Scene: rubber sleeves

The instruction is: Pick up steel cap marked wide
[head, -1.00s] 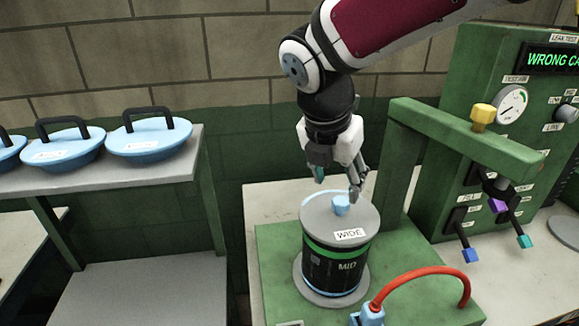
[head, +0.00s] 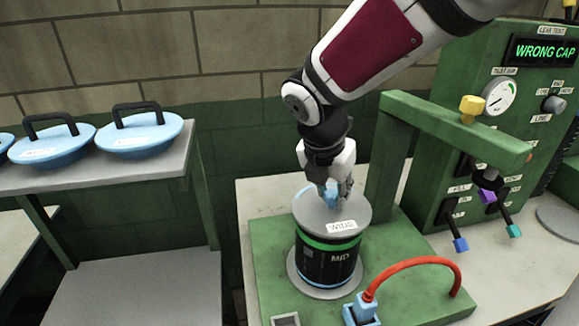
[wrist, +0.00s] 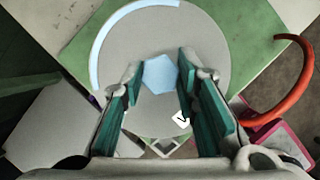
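The steel cap marked WIDE (head: 352,212) is a flat grey disc lying on top of a black and green canister labelled MID (head: 329,258). A light blue hexagonal knob (wrist: 160,74) stands at the cap's centre. My gripper (head: 337,192) is down at the knob, pointing downward. In the wrist view my gripper (wrist: 157,82) is open, with one teal-padded finger on each side of the knob. A gap shows on the left of the knob; the right finger is close to it, and I cannot tell whether it touches. The fingers partly hide the knob in the head view.
The canister stands on a green base plate (head: 405,300) with a red hose (head: 415,263) at the front right. A green leak-test panel (head: 480,120) reads WRONG CAP, and its arm (head: 450,125) reaches out right of my gripper. Blue handled lids (head: 140,138) sit on a shelf at left.

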